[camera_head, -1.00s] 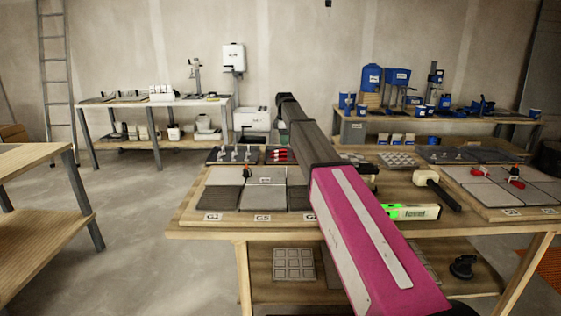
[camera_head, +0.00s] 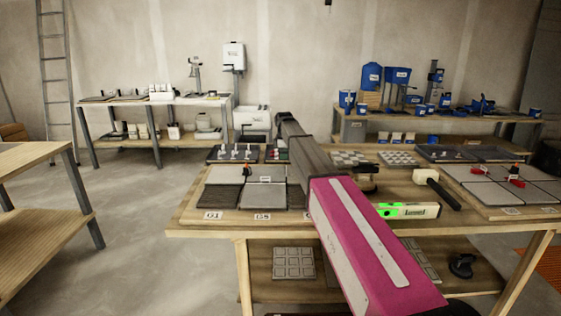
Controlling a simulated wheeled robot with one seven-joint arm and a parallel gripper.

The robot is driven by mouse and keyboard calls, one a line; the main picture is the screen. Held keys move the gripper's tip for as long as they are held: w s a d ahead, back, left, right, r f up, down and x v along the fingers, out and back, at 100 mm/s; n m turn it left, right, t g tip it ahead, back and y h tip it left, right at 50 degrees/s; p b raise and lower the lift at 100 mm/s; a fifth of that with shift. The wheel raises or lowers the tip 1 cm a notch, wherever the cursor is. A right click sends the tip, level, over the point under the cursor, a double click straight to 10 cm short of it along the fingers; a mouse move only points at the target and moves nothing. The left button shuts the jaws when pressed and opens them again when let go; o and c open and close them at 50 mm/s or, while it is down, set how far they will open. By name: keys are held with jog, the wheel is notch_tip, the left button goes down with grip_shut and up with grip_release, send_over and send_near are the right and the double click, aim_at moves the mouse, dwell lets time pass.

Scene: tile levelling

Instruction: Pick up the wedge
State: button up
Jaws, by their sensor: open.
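Red wedges (camera_head: 270,155) lie in the dark tray at the back left of the middle workbench, mostly hidden behind my arm. Red pieces (camera_head: 515,182) that look like wedges sit on the grey tiles at the right, and a small orange-and-dark piece (camera_head: 247,170) stands on the left tiles. Which wedge is meant, I cannot tell. My arm reaches over the bench from the lower right. My gripper is hidden behind the arm, so its place relative to the wedges does not show.
A level with a green light (camera_head: 408,211), a mallet (camera_head: 436,188) and a dark round-based tool (camera_head: 367,178) lie right of my arm. White clips (camera_head: 235,153) stand in the tray at the left. The workbench (camera_head: 190,226) has a lower shelf.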

jog(key=c, duration=0.9)
jog(key=shift+c, duration=0.2)
